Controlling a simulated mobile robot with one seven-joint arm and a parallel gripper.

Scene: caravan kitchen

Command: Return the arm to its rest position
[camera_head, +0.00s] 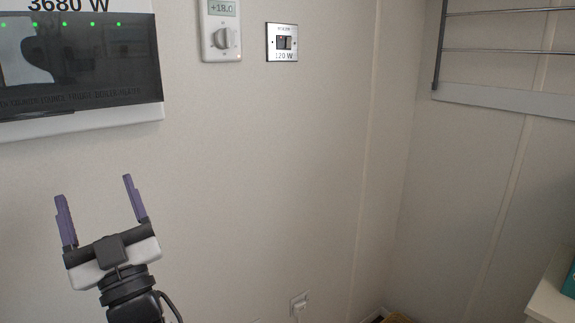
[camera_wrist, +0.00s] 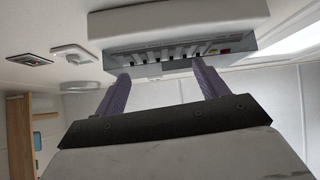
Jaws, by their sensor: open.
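My gripper (camera_head: 97,210) is at the lower left of the head view, with its two purple fingers spread apart and pointing up. Nothing is between the fingers. In the wrist view my gripper (camera_wrist: 162,88) also shows open and empty, below a wall unit with a row of small dark switches (camera_wrist: 170,55). In the head view, the fingers are below the wall panel with a dark cover (camera_head: 80,65) and appear apart from it.
A thermostat with a knob (camera_head: 221,32) and a switch plate (camera_head: 282,42) are on the wall. A wire rack (camera_head: 500,50) is at the upper right. A socket with a plug (camera_head: 299,304) sits low. A pale counter edge (camera_head: 550,300) is at lower right. The middle wall is bare.

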